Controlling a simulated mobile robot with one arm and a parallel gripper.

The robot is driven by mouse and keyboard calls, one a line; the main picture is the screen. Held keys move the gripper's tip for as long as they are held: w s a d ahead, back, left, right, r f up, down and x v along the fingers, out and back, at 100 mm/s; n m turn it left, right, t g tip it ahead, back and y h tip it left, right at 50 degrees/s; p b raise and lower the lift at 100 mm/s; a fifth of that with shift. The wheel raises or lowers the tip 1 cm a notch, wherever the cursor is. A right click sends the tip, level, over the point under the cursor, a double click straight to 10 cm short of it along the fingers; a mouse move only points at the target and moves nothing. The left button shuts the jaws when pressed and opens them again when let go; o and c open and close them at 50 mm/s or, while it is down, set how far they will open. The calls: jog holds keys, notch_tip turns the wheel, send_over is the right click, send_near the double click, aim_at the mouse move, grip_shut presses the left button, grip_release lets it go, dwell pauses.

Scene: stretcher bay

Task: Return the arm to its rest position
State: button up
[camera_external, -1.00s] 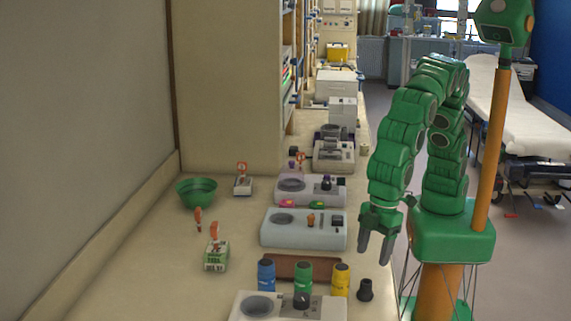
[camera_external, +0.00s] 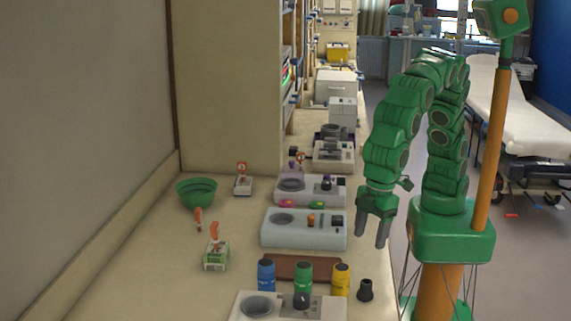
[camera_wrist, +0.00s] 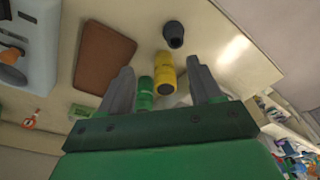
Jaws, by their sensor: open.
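My green arm is raised and bent over the right edge of the counter (camera_external: 130,270). My gripper (camera_external: 371,238) hangs downward with its two grey fingers apart and nothing between them. In the external view it is above and behind the black cup-like piece (camera_external: 365,290). In the wrist view my gripper (camera_wrist: 160,90) shows both fingers spread, with the yellow canister (camera_wrist: 166,73) and the green canister (camera_wrist: 145,95) seen beyond the gap. The black piece (camera_wrist: 173,34) shows above them. No object is held.
Blue (camera_external: 266,274), green (camera_external: 303,277) and yellow (camera_external: 341,279) canisters stand near a brown board (camera_external: 300,267). Pale devices (camera_external: 303,229) line the counter. A green bowl (camera_external: 196,191) sits at left. A stretcher (camera_external: 510,110) stands beyond my arm; floor lies between.

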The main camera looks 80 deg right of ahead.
jog(key=w+d+r+m+g+h, duration=0.1)
jog(key=w+d+r+m, duration=0.15)
jog(key=d, duration=1.45)
jog(key=w+d+r+m+g+h, duration=0.1)
jog(key=d+m, duration=0.2)
jog(key=d, duration=1.3)
jog(key=s+d+f+m+g+y, duration=0.1)
jog(key=s+d+m, duration=0.2)
jog(key=s+d, duration=1.4)
jog(key=d, duration=0.4)
jog(key=shift+s+d+f, duration=0.15)
jog(key=shift+s+d, duration=0.25)
